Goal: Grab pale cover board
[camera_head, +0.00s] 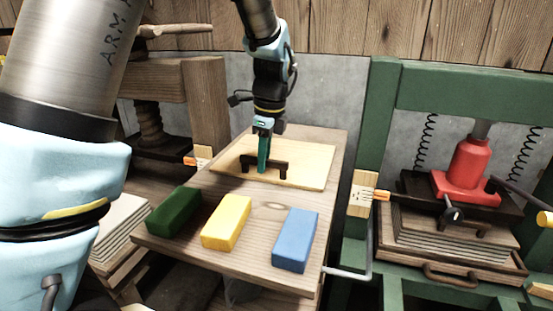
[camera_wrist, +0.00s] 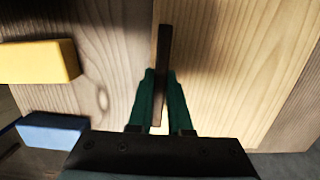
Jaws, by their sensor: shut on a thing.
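The pale cover board (camera_head: 309,165) lies flat on the wooden table, toward its back, with a dark bar handle (camera_head: 281,167) on top. My gripper (camera_head: 264,168) points down at the handle and is shut on it. In the wrist view the green fingers of my gripper (camera_wrist: 160,95) stand on both sides of the dark handle (camera_wrist: 164,50), which runs between them. The pale board (camera_wrist: 235,60) fills the right part of that view and appears to rest on the table.
Green (camera_head: 174,211), yellow (camera_head: 227,222) and blue (camera_head: 295,240) blocks lie along the front of the wooden table (camera_head: 262,205). A green press frame (camera_head: 383,120) with a red jack (camera_head: 470,170) stands at right. A wooden screw press (camera_head: 205,105) stands behind left.

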